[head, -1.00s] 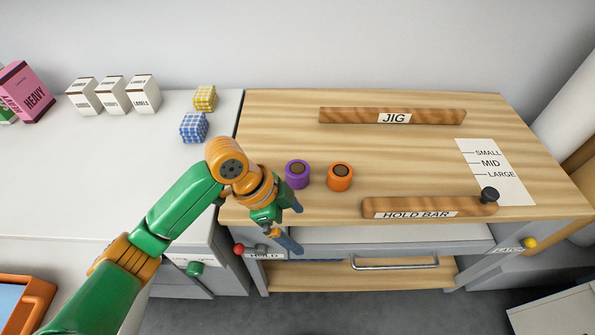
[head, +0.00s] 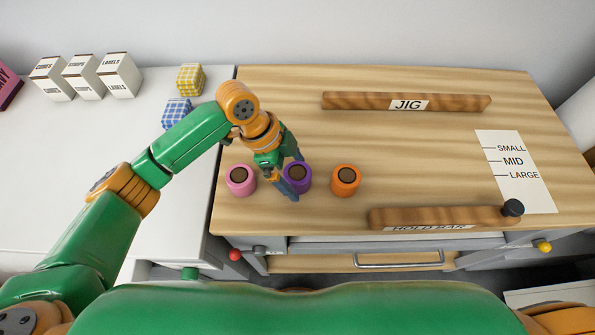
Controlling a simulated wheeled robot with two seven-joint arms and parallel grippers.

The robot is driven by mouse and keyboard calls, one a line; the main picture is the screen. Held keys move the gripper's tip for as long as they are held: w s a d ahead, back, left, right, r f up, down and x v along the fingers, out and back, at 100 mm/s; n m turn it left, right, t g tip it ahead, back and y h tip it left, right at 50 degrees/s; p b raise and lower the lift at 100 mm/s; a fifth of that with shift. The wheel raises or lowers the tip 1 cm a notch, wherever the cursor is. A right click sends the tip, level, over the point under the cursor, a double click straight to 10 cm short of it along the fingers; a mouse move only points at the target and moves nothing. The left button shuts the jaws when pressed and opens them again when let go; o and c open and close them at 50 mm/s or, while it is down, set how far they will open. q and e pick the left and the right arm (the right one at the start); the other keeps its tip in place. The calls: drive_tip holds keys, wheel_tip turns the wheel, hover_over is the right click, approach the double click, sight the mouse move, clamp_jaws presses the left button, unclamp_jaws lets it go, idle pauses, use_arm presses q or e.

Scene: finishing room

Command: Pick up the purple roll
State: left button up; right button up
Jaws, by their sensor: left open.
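The purple roll (head: 301,181) stands upright on the wooden bench top, with a dark brown core on top. A pink roll (head: 241,181) stands to its left and an orange roll (head: 346,181) to its right, both upright. My left gripper (head: 294,174) is open at the purple roll. Its blue-grey fingers overlap the roll's left and upper part in the picture; I cannot tell whether they touch it. My right gripper is not in view.
A wooden jig bar (head: 450,103) lies at the back of the wooden bench (head: 420,145). A hold bar (head: 440,216) with a black knob (head: 512,208) lies at the front right. Blue (head: 177,111) and yellow (head: 190,79) checked blocks and white boxes (head: 118,75) stand left.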

use_arm(q)
drive_tip(key=shift+d+f, duration=0.25)
drive_tip(key=shift+f, duration=0.4)
drive_tip(key=shift+w+d+f, duration=0.1)
drive_tip(key=shift+w+f, duration=0.1)
drive_tip(key=c, duration=1.4)
